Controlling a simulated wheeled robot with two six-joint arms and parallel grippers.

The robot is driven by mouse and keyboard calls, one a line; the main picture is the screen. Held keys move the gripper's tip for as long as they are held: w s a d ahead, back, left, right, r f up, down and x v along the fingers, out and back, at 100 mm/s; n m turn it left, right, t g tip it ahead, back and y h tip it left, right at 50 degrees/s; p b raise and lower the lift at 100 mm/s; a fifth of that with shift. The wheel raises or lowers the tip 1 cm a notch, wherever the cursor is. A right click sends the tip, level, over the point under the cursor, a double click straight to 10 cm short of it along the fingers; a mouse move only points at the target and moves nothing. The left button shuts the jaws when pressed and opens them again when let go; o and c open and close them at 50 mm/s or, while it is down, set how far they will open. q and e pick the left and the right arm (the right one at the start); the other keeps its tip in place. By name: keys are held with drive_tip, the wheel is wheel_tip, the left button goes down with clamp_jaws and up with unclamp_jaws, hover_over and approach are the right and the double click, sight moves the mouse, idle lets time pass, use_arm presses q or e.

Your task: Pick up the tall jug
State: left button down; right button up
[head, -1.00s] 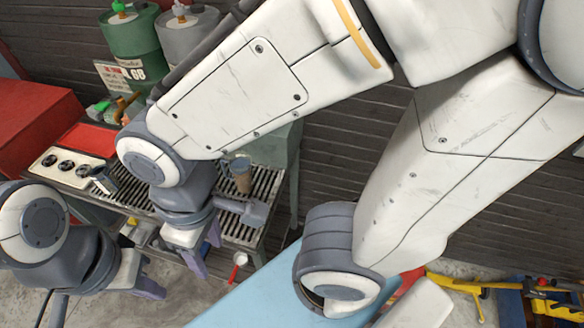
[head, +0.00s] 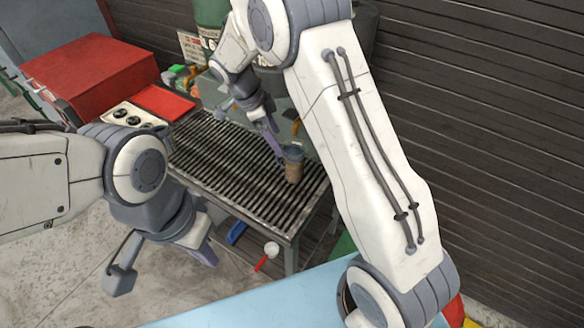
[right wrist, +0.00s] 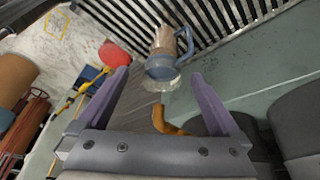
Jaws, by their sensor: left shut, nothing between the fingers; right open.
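The tall jug (head: 293,165), brown with a grey-blue upper part, stands on the slatted table near its right end. In the right wrist view the jug (right wrist: 163,42) shows its blue rim and handle, just beyond the fingertips and roughly centred between them. My right gripper (head: 276,146) is beside the jug on its left, with the fingers pointing down; in the right wrist view (right wrist: 158,76) it is open and empty. My left gripper (head: 206,250) is shut and empty, low in front of the table.
The slatted table (head: 225,165) has bare slats left of the jug. A red box (head: 90,75) and a red tray (head: 163,102) are at the left. A curved orange part (right wrist: 166,122) lies between my right fingers in the right wrist view. A red-handled item (head: 268,254) is below the table's front edge.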

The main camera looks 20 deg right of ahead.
sight(286, 149)
drive_tip(key=shift+m, duration=0.6)
drive_tip(key=x, duration=0.4)
drive_tip(key=p+x, duration=0.1)
drive_tip(key=x, duration=0.1)
drive_tip(key=shift+w+d+f, duration=0.15)
drive_tip(key=shift+w+d, duration=0.2)
drive_tip(key=shift+d, duration=0.1)
drive_tip(key=p+x, duration=0.1)
drive_tip(key=x, duration=0.2)
drive_tip(key=p+x, duration=0.1)
drive_tip(key=shift+a+f+p, duration=0.2)
drive_tip(key=shift+f+p, duration=0.1)
drive_tip(key=shift+d+f, duration=0.15)
drive_tip(key=shift+f, duration=0.2)
clamp_jaws()
